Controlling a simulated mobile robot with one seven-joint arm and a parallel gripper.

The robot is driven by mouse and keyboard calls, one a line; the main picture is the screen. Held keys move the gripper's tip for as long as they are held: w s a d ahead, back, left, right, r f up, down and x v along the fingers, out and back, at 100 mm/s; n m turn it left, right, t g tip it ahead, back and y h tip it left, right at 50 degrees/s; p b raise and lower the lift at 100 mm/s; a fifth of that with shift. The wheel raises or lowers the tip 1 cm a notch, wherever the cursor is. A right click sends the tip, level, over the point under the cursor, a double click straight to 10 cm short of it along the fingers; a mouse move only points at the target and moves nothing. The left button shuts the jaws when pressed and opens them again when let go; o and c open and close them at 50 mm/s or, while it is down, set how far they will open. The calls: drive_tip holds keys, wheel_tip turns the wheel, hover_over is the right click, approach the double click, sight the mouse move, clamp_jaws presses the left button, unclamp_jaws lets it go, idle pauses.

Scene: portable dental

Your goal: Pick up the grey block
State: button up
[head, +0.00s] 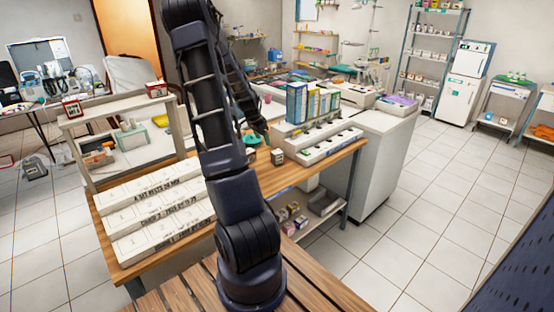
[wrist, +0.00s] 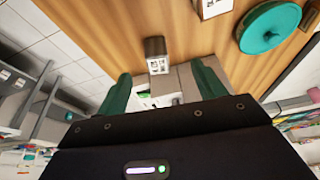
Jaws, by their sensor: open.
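A small block with a grey top (wrist: 154,45) and a pale printed label on its side stands on the wooden table near its edge in the wrist view. My gripper (wrist: 161,71) is open, its two green fingers spread apart. The block appears between and beyond the fingertips, with nothing held. I cannot tell the exact gap to it. In the head view a small dark block with a pale face (head: 277,157) stands on the table near my arm's end; it may be the same one.
A teal round dish (wrist: 271,27) and another small labelled block (wrist: 214,7) are close by on the table. A white rack with upright boxes (head: 318,142) stands right of the block in the head view. Long white boxes (head: 155,215) lie at the left.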

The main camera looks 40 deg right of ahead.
drive_tip(key=m, duration=0.1)
approach(277, 152)
drive_tip(key=w+f, duration=0.1)
drive_tip(key=f, duration=0.1)
drive_tip(key=shift+g+h, duration=0.3)
drive_tip(key=x, duration=0.5)
drive_tip(key=shift+w+f, duration=0.15)
drive_tip(key=shift+w, duration=0.05)
drive_tip(key=shift+s+d+x, duration=0.1)
drive_tip(key=shift+s+x, duration=0.05)
drive_tip(key=shift+x, duration=1.15)
drive_tip(key=shift+s+d+x, duration=0.1)
drive_tip(key=shift+s+x, duration=0.05)
drive_tip(key=shift+x, duration=1.15)
drive_tip(key=c, duration=1.1)
